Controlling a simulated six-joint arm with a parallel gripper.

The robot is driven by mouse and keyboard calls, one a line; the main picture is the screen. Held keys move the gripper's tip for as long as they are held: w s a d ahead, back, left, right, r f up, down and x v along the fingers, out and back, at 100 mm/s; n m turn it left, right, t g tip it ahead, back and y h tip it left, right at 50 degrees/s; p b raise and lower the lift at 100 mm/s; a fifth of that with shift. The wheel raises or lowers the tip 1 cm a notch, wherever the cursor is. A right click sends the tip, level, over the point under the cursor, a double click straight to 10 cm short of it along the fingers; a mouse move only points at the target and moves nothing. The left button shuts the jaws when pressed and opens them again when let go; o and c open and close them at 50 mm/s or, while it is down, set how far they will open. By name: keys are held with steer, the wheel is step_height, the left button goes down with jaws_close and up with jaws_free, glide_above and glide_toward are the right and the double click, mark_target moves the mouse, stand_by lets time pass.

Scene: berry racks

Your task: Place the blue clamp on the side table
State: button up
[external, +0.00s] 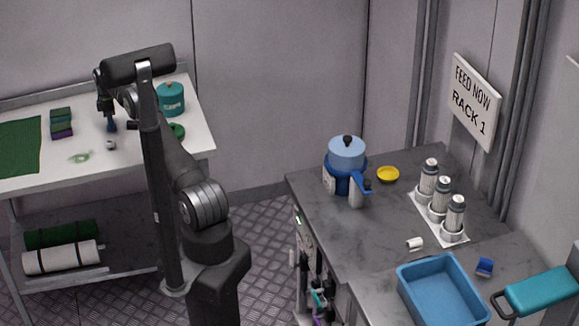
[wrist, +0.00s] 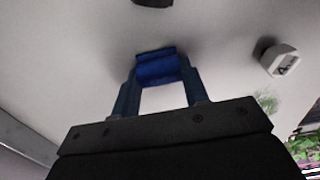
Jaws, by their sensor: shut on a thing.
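My gripper (external: 108,112) is low over the white side table (external: 185,128) on the left of the external view, pointing down. In the wrist view my gripper (wrist: 157,78) has its two fingers on either side of the blue clamp (wrist: 157,68) and is shut on it. In the external view the clamp shows as a small dark blue spot (external: 112,127) below the fingers, partly hidden. I cannot tell whether the clamp touches the tabletop.
Near the gripper are stacked coloured blocks (external: 61,123), a small white piece (external: 110,145), a green sprig (external: 80,157), a green mat (external: 18,147) and a teal canister (external: 171,100). The grey counter (external: 390,230) at right holds a blue pot (external: 347,155) and a blue tray (external: 402,278).

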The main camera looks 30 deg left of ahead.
steer(key=shift+f, duration=0.25)
steer(key=o, duration=0.9)
steer(key=shift+o, duration=0.2)
step_height(320, 180, up, 12)
steer(key=shift+r, duration=0.15)
step_height(320, 180, down, 12)
steer(key=shift+r, duration=1.95)
steer(key=shift+f, duration=0.1)
